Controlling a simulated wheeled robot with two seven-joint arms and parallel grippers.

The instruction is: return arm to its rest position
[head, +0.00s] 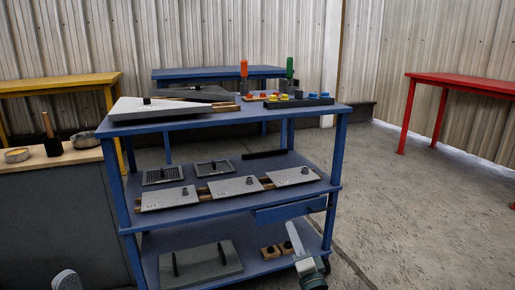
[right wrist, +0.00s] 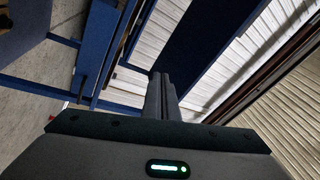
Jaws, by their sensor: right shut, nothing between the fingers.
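My right gripper (head: 291,228) is in the lower middle of the head view, in front of the blue shelf cart's lower right part. Its fingers point up and slightly left. In the right wrist view the fingers (right wrist: 160,77) are together, with nothing between them. A rounded grey piece that looks like part of my left arm shows at the bottom left of the head view. My left gripper cannot be made out.
The blue cart (head: 240,118) holds grey panels (head: 235,187), a dark grey block (head: 200,264) and screwdrivers (head: 290,68). A wooden-topped counter (head: 60,160) stands left. A red table (head: 460,84) stands right. The concrete floor (head: 430,190) between is clear.

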